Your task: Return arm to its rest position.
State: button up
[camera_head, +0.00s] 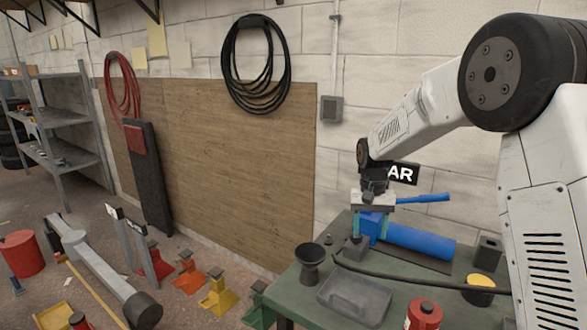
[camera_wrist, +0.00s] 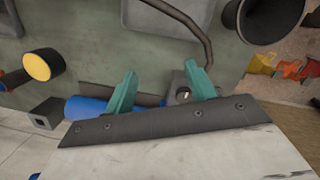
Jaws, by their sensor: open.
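My gripper (camera_head: 371,218) points down over the green bench (camera_head: 312,300) at the end of my white arm, on the right in the head view. In the wrist view its two teal fingers (camera_wrist: 161,71) stand wide apart with nothing held between them. A small grey block with a hole (camera_wrist: 180,92) shows beside the right finger. It also shows on the bench just below my gripper (camera_head: 355,249). A blue cylinder with a handle (camera_head: 420,242) lies right behind my gripper. The wrist view shows it partly hidden behind the left finger (camera_wrist: 88,106).
A black hose (camera_head: 405,285) crosses the bench. A black funnel-shaped cup (camera_head: 309,264), a grey tray (camera_head: 354,299), a yellow-topped black cylinder (camera_head: 480,290) and a red canister (camera_head: 424,314) stand around. The wall with a grey box (camera_head: 331,109) is close behind. Coloured stands (camera_head: 218,297) occupy the floor at left.

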jog(key=s+d+r+n+t, duration=0.1)
jog(key=s+r, duration=0.3)
jog(key=s, duration=0.9)
jog(key=s+r+t, duration=0.1)
jog(key=s+r, duration=0.3)
jog(key=s, duration=0.9)
jog(key=s+d+r+n+t, duration=0.1)
jog(key=s+r, duration=0.3)
jog(key=s, duration=0.9)
jog(key=shift+s+d+r+n, duration=0.3)
jog(key=shift+d+r, duration=0.05)
